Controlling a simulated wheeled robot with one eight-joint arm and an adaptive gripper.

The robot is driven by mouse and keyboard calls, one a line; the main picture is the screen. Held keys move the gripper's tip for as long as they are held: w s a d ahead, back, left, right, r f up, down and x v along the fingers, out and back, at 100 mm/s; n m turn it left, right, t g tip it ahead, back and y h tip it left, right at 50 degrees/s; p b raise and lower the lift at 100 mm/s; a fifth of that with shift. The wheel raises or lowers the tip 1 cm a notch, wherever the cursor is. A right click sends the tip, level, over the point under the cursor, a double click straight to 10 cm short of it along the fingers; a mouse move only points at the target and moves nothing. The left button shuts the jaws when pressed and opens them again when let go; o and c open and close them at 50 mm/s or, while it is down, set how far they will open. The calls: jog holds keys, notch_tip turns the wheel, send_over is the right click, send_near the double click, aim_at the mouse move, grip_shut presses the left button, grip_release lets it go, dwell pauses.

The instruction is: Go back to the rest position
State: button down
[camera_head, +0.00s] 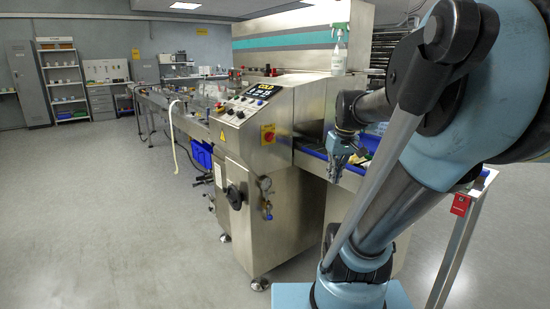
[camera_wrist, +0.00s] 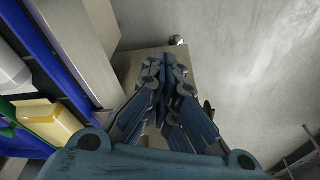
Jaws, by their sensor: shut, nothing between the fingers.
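My gripper (camera_head: 335,176) hangs pointing down beside the right end of the flow wrapper (camera_head: 275,150), in front of the blue-edged conveyor. In the wrist view my gripper (camera_wrist: 172,62) is shut and its fingers meet with nothing between them. Below it in that view are a metal cabinet surface and the pale floor. My arm covers much of the right side of the head view and hides part of the conveyor.
The blue-railed conveyor (camera_wrist: 68,50) lies left of my gripper in the wrist view, with a yellow item (camera_wrist: 48,122) and a white item (camera_wrist: 12,68) on it. A spray bottle (camera_head: 339,50) stands on the machine. The floor (camera_head: 110,210) at left is clear.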

jog(key=s+f+m+h, duration=0.1)
jog(key=s+f+m, duration=0.1)
jog(key=s+f, duration=0.9)
jog(key=shift+s+a+f+m, duration=0.25)
jog(key=shift+s+f+m, duration=0.15)
jog(key=shift+f, duration=0.1)
